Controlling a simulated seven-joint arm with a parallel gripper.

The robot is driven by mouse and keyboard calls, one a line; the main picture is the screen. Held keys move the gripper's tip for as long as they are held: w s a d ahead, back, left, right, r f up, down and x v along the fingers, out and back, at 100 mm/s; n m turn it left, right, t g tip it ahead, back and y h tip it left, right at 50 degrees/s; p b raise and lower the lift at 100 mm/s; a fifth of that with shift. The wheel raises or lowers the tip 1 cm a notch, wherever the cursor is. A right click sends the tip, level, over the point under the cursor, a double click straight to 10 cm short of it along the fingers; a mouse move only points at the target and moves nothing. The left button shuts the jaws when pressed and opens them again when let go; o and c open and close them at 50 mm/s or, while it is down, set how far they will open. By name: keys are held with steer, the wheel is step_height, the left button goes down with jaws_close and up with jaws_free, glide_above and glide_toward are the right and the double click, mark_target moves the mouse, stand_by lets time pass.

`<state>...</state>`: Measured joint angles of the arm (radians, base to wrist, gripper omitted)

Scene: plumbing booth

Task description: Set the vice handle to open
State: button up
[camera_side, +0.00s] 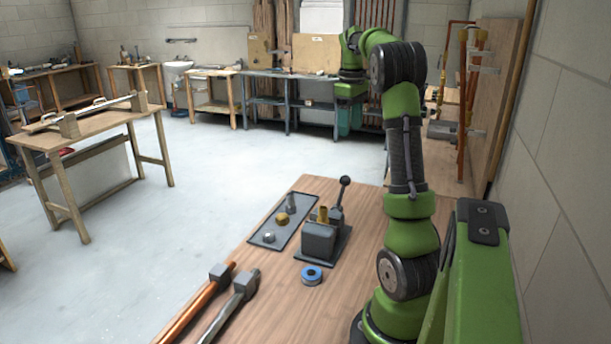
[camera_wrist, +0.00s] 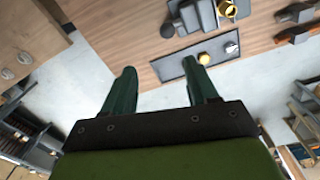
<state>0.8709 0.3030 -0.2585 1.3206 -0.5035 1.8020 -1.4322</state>
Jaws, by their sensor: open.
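The grey vice (camera_side: 318,240) stands on its dark plate on the wooden bench, with a brass piece (camera_side: 323,215) upright in it. Its handle (camera_side: 344,183) has a dark ball knob and stands nearly upright, leaning slightly right, on the vice's far side. In the wrist view the vice (camera_wrist: 190,16) is partly cut off at the top, and the handle's knob (camera_wrist: 167,31) shows beside it. My gripper (camera_wrist: 160,66) is open and empty, its two dark green fingers well apart. It is away from the handle, touching nothing.
A dark tray (camera_side: 262,240) with several fittings lies left of the vice. A blue tape roll (camera_side: 312,275) lies in front of it. Upright pipes (camera_side: 465,90) stand at the right wall. The bench behind the handle looks clear.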

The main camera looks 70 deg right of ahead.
steer(key=r+n, duration=0.1)
steer(key=r, duration=0.1)
steer(key=n, duration=0.2)
glide_above(340, 198)
steer(key=s, duration=0.1)
steer(key=f, duration=1.7)
steer(key=shift+d, duration=0.35)
jaws_close()
